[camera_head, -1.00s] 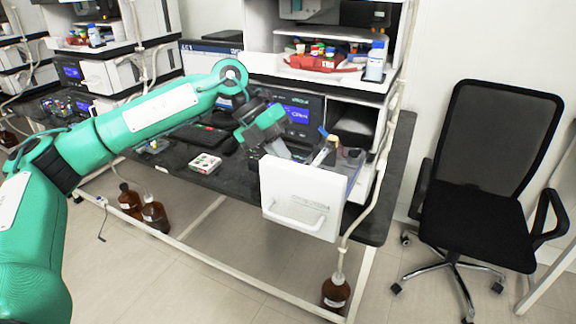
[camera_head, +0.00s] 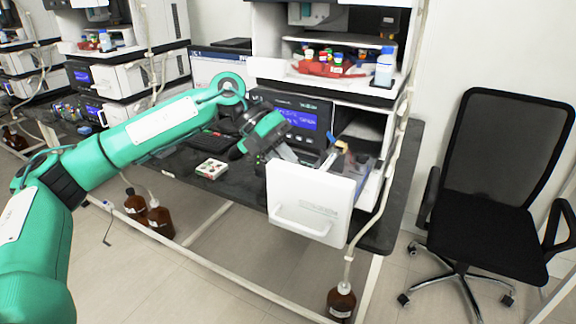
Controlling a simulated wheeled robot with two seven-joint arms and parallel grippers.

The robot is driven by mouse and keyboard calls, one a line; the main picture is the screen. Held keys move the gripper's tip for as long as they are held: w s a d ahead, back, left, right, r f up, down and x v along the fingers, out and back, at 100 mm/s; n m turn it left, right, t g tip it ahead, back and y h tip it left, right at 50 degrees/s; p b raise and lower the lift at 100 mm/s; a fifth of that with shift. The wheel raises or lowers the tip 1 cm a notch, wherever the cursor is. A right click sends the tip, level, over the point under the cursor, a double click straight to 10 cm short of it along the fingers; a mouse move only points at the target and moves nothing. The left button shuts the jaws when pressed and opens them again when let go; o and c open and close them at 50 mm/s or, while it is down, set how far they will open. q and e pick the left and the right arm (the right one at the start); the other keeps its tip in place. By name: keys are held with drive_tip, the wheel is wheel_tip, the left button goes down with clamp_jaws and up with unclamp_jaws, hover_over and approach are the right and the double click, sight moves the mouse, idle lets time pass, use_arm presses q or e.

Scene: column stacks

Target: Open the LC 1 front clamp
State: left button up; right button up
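The front module of the stack has a lit blue screen (camera_head: 302,118). Its white drawer (camera_head: 312,203) with a handle is pulled out toward me. Small fittings, including a tan and blue piece (camera_head: 342,147), stick up behind the drawer front. I cannot make out the clamp or tell its state. My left gripper (camera_head: 288,154) is just behind the drawer front's top left edge, pointing down to the right. Its fingertips are small and partly hidden, so I cannot tell whether they are open, shut or touching anything. My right gripper is not in view.
A small box (camera_head: 211,168) lies on the dark bench. A white tube (camera_head: 391,165) runs down beside the drawer. A black chair (camera_head: 480,215) stands right.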

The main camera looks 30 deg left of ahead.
use_arm(q)
drive_tip(key=shift+a+r, duration=0.1)
drive_tip(key=shift+v, duration=6.8)
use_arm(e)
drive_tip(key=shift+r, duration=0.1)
